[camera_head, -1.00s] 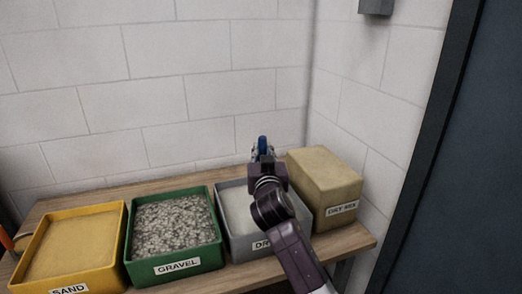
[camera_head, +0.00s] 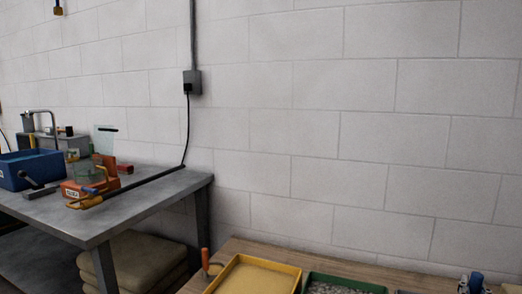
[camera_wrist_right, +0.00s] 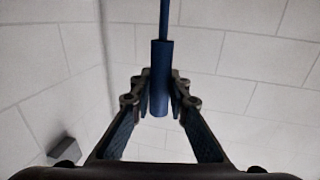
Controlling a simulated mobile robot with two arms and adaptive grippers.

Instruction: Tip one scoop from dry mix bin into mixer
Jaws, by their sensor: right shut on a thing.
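My right gripper (camera_head: 473,284) is at the bottom right of the head view, mostly cut off by the frame edge. In the right wrist view its fingers (camera_wrist_right: 160,108) are shut on the blue handle (camera_wrist_right: 159,75) of a tool. A thin blue shaft runs up from the handle out of frame, so the scoop's bowl and any contents are hidden. An orange unit with a small label (camera_head: 76,191), which looks like the mixer, stands on the grey table at left with a greenish clear vessel (camera_head: 80,172). The dry mix bin is almost wholly below the head view. My left gripper is not in view.
The wooden bench holds a yellow bin (camera_head: 258,277), a green gravel bin (camera_head: 322,277) and an orange-handled trowel (camera_head: 206,262). The grey table (camera_head: 150,205) also carries a blue bin (camera_head: 28,170) and a long dark bar (camera_head: 140,184). Stacked sacks (camera_head: 132,262) lie below.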

